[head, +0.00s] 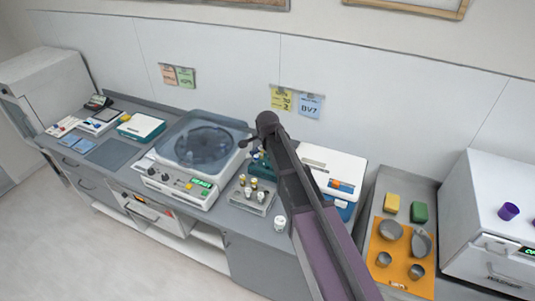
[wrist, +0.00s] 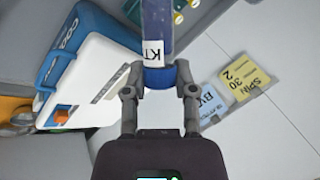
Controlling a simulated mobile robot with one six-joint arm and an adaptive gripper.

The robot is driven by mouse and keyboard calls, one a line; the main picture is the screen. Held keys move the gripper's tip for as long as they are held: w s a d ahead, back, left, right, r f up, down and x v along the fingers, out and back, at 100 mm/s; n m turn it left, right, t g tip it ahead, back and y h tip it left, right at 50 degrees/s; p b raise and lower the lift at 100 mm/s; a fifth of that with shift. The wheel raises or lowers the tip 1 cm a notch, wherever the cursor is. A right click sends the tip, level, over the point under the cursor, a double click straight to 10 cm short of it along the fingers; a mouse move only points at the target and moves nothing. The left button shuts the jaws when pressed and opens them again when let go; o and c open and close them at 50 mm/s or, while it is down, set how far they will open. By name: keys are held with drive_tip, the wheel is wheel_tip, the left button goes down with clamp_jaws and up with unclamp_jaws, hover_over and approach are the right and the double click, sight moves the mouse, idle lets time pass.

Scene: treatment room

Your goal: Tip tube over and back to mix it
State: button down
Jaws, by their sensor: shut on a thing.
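The tube (wrist: 157,28) is in the wrist view, a long translucent bluish tube with a white label reading "KT" and a blue end (wrist: 168,76). My gripper (wrist: 160,91) is shut on it, with one finger on each side of the blue end. The tube runs from there out past the top edge of the picture, so its far end is cut off. In the head view my gripper (head: 257,130) is above the back of the counter, near the wall. I cannot make out the tube clearly there.
A centrifuge (head: 188,186) with a clear lid stands left of my gripper. A small rack (head: 245,204) with several vials and a white jar (head: 280,223) are below. A white and blue box (head: 333,160) stands right, partly behind my arm. Notes (head: 310,106) hang on the wall.

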drive_tip(key=m+g+y+b, duration=0.1)
drive_tip(key=y, duration=0.3)
drive_tip(key=shift+d+f+y, duration=0.1)
drive_tip(key=shift+f+y, duration=0.05)
drive_tip(key=shift+y, duration=0.25)
drive_tip(key=shift+m+y+b, duration=0.3)
drive_tip(key=shift+r, duration=0.2)
